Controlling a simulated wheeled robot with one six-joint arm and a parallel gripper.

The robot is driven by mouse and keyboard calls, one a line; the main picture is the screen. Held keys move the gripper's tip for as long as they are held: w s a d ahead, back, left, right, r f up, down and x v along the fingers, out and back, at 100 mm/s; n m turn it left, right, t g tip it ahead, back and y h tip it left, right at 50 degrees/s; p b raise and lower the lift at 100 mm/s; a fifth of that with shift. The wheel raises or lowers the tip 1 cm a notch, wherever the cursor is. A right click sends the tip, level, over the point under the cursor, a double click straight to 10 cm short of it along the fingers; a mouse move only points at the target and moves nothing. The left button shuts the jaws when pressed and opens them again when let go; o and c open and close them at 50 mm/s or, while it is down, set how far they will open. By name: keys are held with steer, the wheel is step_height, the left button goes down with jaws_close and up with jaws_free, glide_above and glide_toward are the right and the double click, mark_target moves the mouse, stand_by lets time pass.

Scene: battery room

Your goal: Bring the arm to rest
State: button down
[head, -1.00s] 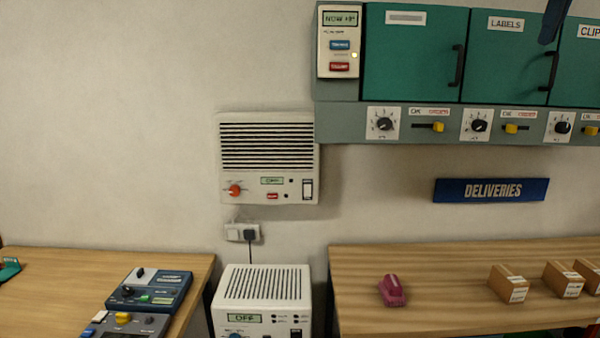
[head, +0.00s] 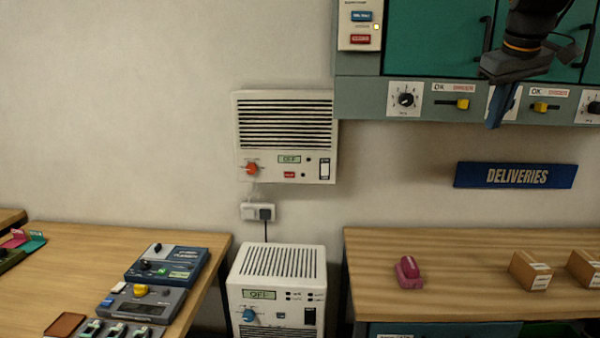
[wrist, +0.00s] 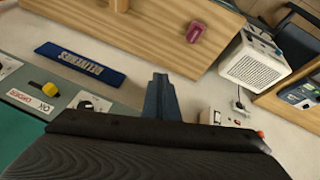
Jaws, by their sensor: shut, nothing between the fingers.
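My gripper (head: 499,104) hangs at the upper right of the head view, in front of the green cabinets' lower control strip. Its blue fingers are together, with nothing between them. In the wrist view the shut fingers (wrist: 161,97) point away from the camera towards the wall and bench. My wrist and forearm cover part of the cabinet doors.
Green wall cabinets (head: 432,40) carry dials and yellow sliders. A wall heater-like unit (head: 285,125) reads OFF, as does a floor unit (head: 276,262). A blue DELIVERIES sign (head: 515,175) hangs above the right bench (head: 460,245), which holds a magenta object (head: 408,272) and cardboard boxes (head: 530,271).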

steer(key=s+a+f+g+b, duration=0.1)
steer(key=s+a+f, duration=0.1)
steer(key=a+f, duration=0.5)
steer(key=s+a+f+y+b, duration=0.1)
steer(key=a+f+b, duration=0.15)
steer(key=f, duration=0.75)
steer(key=s+a+f+g, duration=0.1)
steer(key=s+a+f, duration=0.1)
steer(key=a+f, duration=0.5)
steer(key=s+a+f+b, duration=0.1)
steer(key=s+a+f, duration=0.2)
steer(key=s+f, duration=0.4)
steer(key=s+a+f+m+g+y+b, duration=0.1)
steer(key=s+a+f, duration=0.3)
steer(key=f, duration=0.8)
steer(key=s+b, duration=0.1)
steer(key=s, duration=0.1)
steer(key=shift+s+a+f+m+g+b, duration=0.15)
steer(key=shift+s+a+m+g+b, duration=0.15)
steer(key=shift+s, duration=0.05)
